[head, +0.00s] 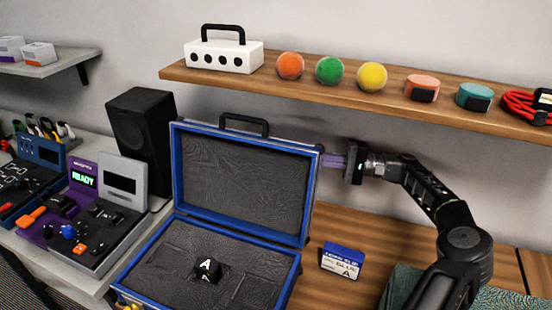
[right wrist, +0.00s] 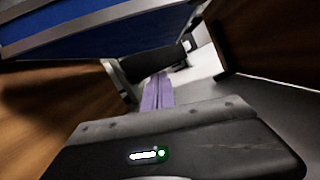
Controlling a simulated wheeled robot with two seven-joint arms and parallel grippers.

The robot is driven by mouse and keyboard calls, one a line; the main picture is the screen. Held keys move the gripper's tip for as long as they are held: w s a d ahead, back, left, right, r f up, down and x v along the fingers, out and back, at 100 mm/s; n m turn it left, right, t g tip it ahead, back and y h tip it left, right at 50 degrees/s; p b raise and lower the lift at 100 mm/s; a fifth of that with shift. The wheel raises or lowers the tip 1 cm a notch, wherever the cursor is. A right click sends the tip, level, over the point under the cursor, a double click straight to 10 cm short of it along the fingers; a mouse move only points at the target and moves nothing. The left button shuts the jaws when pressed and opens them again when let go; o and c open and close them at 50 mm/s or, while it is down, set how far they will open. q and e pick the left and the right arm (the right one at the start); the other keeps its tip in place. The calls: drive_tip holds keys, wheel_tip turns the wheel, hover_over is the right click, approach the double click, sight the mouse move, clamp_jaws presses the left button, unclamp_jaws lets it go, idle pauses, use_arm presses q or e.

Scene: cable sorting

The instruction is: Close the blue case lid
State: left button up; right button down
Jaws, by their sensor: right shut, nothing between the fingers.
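The blue case stands open on the wooden table, with its lid (head: 245,180) raised upright and a black handle on its top edge. The case base (head: 170,262) has a dark lining and holds a black piece marked A (head: 207,270). My right gripper (head: 328,161) is at the lid's upper right edge, with its purple fingers shut and partly hidden by the lid. In the right wrist view the shut purple fingers (right wrist: 158,92) show below the blue lid (right wrist: 110,32). My left gripper is not in view.
A blue and white box labelled GLUE A (head: 342,261) sits right of the case. A black speaker (head: 140,140) stands behind it at left. A wooden shelf (head: 310,93) with coloured balls hangs above. Consoles (head: 100,222) fill the left table.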

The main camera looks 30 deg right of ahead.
sight(276, 159)
drive_tip(key=w+a+p, duration=0.1)
drive_tip(key=a, duration=0.2)
drive_tip(key=w+a+r+p, duration=0.1)
drive_tip(key=w+a, duration=0.1)
drive_tip(key=a, duration=0.1)
drive_tip(key=w+a+p, duration=0.1)
drive_tip(key=a, duration=0.2)
drive_tip(key=shift+w+a+r, duration=0.3)
drive_tip(key=shift+w+r, duration=0.1)
drive_tip(key=shift+s+a, duration=0.25)
drive_tip(key=shift+a, duration=0.25)
drive_tip(key=shift+f, duration=0.1)
